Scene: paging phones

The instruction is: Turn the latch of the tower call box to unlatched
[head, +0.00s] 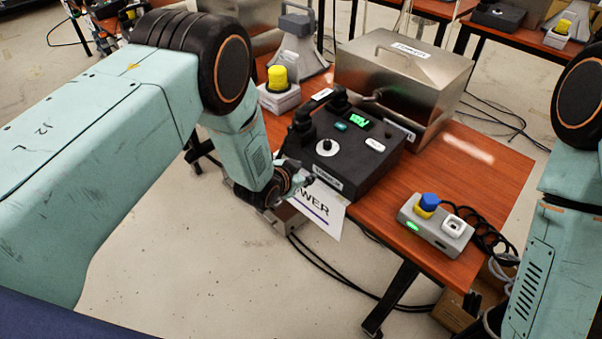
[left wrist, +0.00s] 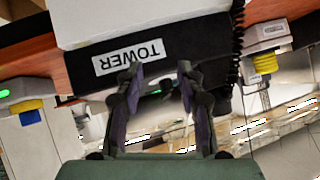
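The tower call box is a black box (head: 357,165) with knobs and a green display, near the left edge of the wooden table. Its white front label shows upside down as TOWER in the left wrist view (left wrist: 128,57). My left gripper (head: 296,181) is at the box's front left side, close to the label. In the left wrist view its two fingers (left wrist: 160,76) stand apart in front of the box's front face, with no object clearly held. I cannot make out the latch or its position. My right arm enters at the right; its gripper is out of view.
A metal case (head: 420,85) with a handle stands behind the box. A grey unit with blue and yellow parts (head: 436,224) lies to the right. A yellow button unit (head: 279,92) stands behind left. A paper sign (head: 322,210) hangs at the table edge.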

